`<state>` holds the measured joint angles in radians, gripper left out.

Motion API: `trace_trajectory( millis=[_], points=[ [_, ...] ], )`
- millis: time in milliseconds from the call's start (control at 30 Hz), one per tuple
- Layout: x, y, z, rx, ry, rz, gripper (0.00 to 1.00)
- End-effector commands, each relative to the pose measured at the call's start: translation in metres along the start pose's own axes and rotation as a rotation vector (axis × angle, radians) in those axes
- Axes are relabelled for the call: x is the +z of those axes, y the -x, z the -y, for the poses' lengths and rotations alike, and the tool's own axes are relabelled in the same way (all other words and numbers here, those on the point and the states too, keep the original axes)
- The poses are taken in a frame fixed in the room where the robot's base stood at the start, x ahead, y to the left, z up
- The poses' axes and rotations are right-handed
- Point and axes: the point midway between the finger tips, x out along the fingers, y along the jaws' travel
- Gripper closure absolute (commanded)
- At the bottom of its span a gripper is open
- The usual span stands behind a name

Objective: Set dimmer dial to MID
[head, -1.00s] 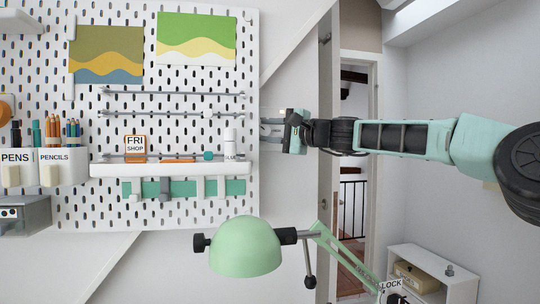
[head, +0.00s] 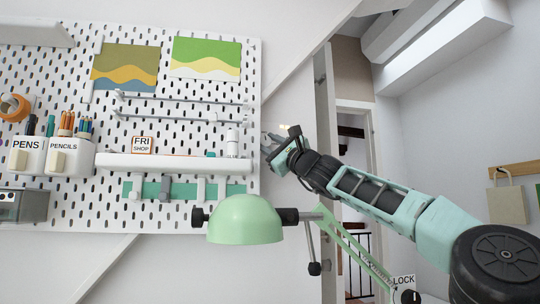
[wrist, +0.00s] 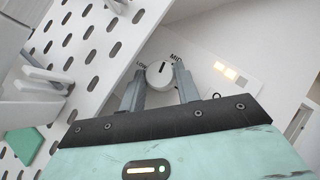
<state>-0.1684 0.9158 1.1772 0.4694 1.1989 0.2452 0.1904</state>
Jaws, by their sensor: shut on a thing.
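The dimmer dial (wrist: 158,75) is a round light-grey knob with a dark pointer line, seen in the wrist view. LOW is printed to its left and MID to its upper right. The pointer line stands roughly upright, between the two labels. My gripper (wrist: 159,84) has one grey finger on each side of the dial and is shut on it. In the head view my gripper (head: 268,146) is at the wall by the pegboard's right edge, and I cannot make out the dial there.
The white pegboard (head: 85,200) is just left of my gripper, with a white shelf (head: 170,164) on it. A green desk lamp (head: 244,220) stands below my gripper. A small lit panel (wrist: 230,73) is right of the dial.

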Motion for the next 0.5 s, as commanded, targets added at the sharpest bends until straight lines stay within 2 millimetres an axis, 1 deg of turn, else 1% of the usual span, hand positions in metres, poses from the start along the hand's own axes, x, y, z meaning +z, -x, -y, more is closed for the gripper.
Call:
trace_trajectory(
  millis=[33,500],
  points=[
    [-0.003,0.0013,-0.0043,-0.007,-0.01,-0.002,0.91],
    [-0.0017,0.0,-0.0021,-0.03,-0.032,-0.003,0.91]
  ],
)
